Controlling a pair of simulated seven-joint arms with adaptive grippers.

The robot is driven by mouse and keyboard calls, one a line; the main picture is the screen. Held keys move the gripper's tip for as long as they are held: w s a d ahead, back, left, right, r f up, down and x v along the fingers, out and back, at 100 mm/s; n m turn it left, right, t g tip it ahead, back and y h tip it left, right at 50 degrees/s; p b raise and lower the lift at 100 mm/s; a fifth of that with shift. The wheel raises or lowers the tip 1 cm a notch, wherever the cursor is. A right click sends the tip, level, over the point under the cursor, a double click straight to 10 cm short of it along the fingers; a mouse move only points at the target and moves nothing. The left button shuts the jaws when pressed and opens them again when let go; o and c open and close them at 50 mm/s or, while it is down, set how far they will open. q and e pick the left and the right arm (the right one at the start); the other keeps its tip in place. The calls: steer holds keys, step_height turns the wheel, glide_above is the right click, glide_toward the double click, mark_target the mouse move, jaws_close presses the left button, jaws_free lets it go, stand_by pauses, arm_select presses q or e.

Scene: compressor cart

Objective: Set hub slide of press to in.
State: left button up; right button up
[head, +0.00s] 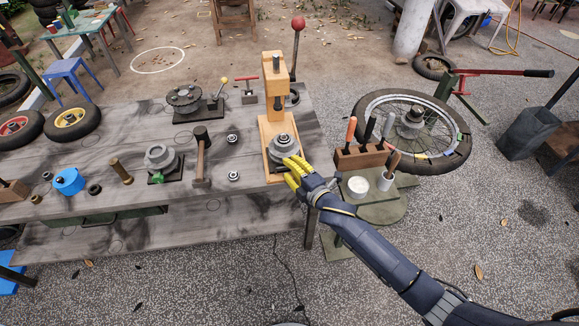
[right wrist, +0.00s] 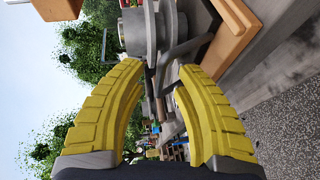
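The press (head: 275,85) is an orange wooden frame at the right end of the workbench, with a red-knobbed lever (head: 298,24) beside it. A grey stepped hub (head: 283,146) sits low at its front, on what looks like the slide. My right gripper (head: 292,170) has yellow fingers just in front of the hub, to its lower right. In the right wrist view the fingers (right wrist: 163,78) are apart, with the grey hub (right wrist: 150,32) and a thin grey handle-like bar (right wrist: 184,50) just beyond the tips. I cannot tell whether they touch it. My left gripper is not in view.
Right of the press stand a wooden tool rack (head: 358,159) and a spoked wheel (head: 440,118). Open floor lies in front.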

steer(key=shift+w+a+f, duration=0.1)
steer(key=shift+w+a, duration=0.1)
steer(key=shift+w, duration=0.1)
steer(key=shift+o, duration=0.2)
jaws_close()
stand_by(0.4)
